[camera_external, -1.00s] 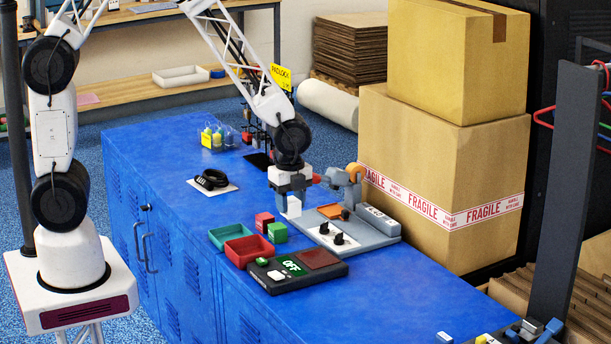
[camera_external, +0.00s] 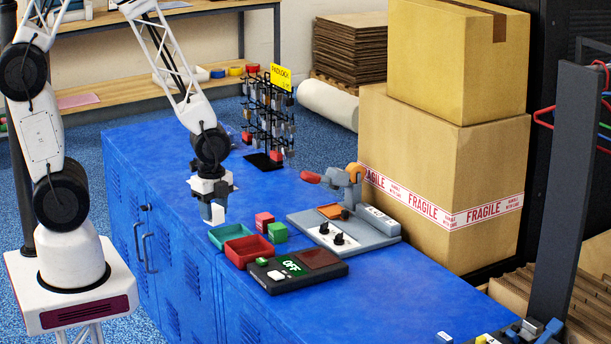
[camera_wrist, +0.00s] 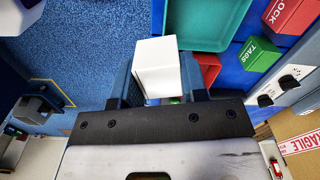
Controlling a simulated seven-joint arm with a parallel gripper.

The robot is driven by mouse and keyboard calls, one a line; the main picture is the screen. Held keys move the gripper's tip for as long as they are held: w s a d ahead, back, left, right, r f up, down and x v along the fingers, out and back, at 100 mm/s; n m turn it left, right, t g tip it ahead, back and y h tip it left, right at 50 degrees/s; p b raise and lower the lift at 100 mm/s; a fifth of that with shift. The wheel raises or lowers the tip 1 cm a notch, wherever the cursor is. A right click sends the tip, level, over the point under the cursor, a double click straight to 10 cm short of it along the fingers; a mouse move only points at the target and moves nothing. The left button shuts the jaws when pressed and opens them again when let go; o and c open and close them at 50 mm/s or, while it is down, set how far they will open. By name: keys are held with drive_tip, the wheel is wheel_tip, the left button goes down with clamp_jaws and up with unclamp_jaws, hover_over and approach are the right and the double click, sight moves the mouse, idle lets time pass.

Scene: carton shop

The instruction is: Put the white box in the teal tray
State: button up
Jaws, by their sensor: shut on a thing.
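The white box (camera_wrist: 157,66) is held between the two fingers of my gripper (camera_wrist: 168,88) in the wrist view. In the external view the white box (camera_external: 216,213) hangs below my gripper (camera_external: 213,203), above the blue bench and just left of the teal tray. The teal tray (camera_external: 222,238) lies on the bench behind the red tray. In the wrist view the teal tray (camera_wrist: 205,47) is close beside the box, up and to the right. Its visible floor is empty.
A red tray (camera_external: 240,263) adjoins the teal one. Small red (camera_external: 264,219) and green (camera_external: 278,233) boxes stand just right of the trays. A black panel marked OFF (camera_external: 290,270) lies in front. A grey machine (camera_external: 362,238) and large cartons (camera_external: 443,165) stand to the right.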

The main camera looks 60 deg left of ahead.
drive_tip(key=s+a+f+n, duration=0.1)
drive_tip(key=s+a, duration=0.3)
drive_tip(key=s, duration=0.6)
drive_tip(key=shift+s+f, duration=0.25)
drive_tip(key=shift+f, duration=0.2)
drive_tip(key=shift+w, duration=0.1)
hover_over(232, 225)
drive_tip(key=s+d, duration=0.2)
drive_tip(key=d, duration=0.3)
drive_tip(key=shift+w+a+f, duration=0.15)
drive_tip(key=shift+a+f, duration=0.1)
drive_tip(key=shift+f, duration=0.5)
drive_tip(key=shift+f, duration=1.75)
drive_tip(key=shift+f, duration=0.2)
drive_tip(key=o, duration=1)
drive_tip(key=shift+r, duration=0.2)
wheel_tip(232, 225, up, 12)
